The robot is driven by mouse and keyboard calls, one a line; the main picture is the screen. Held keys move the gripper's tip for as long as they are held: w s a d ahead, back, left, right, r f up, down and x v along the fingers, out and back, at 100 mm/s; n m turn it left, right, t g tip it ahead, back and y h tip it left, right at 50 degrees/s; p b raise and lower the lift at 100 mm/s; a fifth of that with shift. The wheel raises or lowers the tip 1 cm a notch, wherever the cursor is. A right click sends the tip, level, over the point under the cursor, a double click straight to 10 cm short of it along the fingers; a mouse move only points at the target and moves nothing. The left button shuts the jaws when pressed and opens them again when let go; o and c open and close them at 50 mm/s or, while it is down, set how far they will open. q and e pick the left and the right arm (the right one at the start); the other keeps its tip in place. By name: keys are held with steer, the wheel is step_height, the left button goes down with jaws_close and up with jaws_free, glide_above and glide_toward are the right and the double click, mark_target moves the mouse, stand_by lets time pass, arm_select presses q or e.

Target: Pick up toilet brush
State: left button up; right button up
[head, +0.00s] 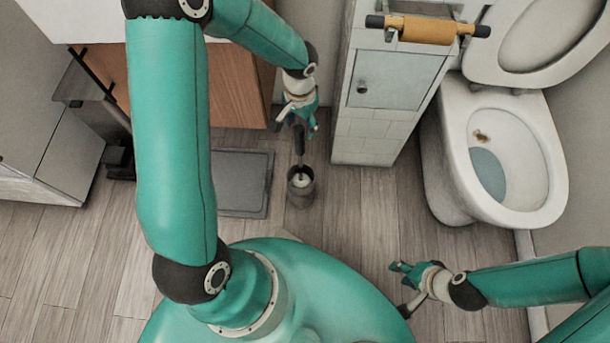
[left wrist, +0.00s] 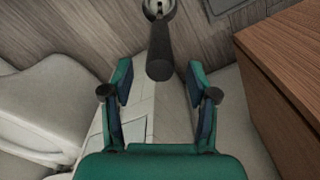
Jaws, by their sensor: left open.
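The toilet brush has a dark handle (head: 300,144) standing up from a grey round holder (head: 300,190) on the floor. My left gripper (head: 297,127) is open above it, with its fingers around the top of the handle in the head view. In the left wrist view the dark handle (left wrist: 159,52) lies centred between the two open fingers (left wrist: 160,88), with visible gaps on both sides and no contact. The holder (left wrist: 158,8) shows at the top edge there. My right gripper (head: 400,287) is open and empty, low at the right.
A white tiled partition (head: 375,130) with a paper roll (head: 425,30) stands right of the brush, and the toilet (head: 505,150) is beyond it. A wooden cabinet (head: 235,85) is on the left. A grey mat (head: 243,180) lies beside the holder. Floor around the holder's right is free.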

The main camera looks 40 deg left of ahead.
arm_select(q)
step_height(320, 180, down, 2)
steer(key=shift+f, duration=0.15)
steer(key=f+b, duration=0.2)
steer(key=f, duration=0.2)
steer(key=shift+s, duration=0.2)
steer(key=shift+f, duration=0.6)
steer(key=shift+r, duration=0.1)
jaws_close()
